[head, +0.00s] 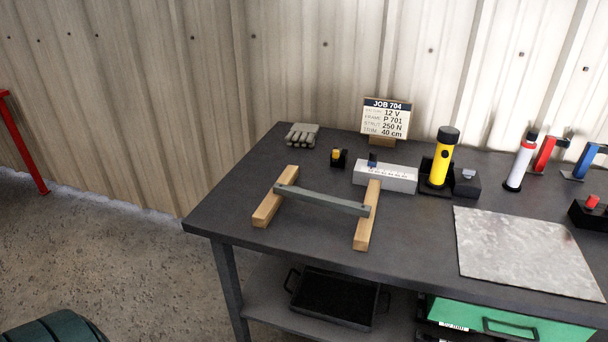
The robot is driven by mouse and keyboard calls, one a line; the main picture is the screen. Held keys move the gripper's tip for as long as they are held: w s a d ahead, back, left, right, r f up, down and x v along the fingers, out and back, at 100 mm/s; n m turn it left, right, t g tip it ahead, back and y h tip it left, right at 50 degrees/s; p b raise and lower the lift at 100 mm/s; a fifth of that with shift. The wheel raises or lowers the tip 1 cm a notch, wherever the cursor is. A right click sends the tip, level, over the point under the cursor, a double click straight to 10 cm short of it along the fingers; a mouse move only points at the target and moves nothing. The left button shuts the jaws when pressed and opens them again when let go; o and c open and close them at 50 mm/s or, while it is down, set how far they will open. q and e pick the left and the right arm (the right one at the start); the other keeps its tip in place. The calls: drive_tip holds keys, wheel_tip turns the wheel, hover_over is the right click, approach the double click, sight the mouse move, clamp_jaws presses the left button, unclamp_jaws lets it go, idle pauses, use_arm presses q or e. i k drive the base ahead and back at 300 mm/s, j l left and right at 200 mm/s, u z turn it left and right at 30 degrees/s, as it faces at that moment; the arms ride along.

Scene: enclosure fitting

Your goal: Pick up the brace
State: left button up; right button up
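The brace is most likely the grey bar (322,200) in the head view. It lies across two wooden blocks, a left one (275,196) and a right one (367,216), near the left end of the dark workbench (420,240). The bar is raised off the bench top by the blocks, and its middle span is clear underneath. Neither of my grippers is in view.
Behind the bar stand a white box (386,177), a yellow cylinder (440,160) and a job card (385,115). Grey gloves (302,134) lie at the back left. A metal sheet (525,250) lies at right. Bench front-left is clear.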

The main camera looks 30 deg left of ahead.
sight(360, 210)
drive_tip(key=i+j, duration=0.1)
drive_tip(key=j, duration=0.3)
drive_tip(key=i+j, duration=0.15)
drive_tip(key=j, duration=0.3)
drive_tip(key=i+j, duration=0.1)
drive_tip(key=j, duration=0.3)
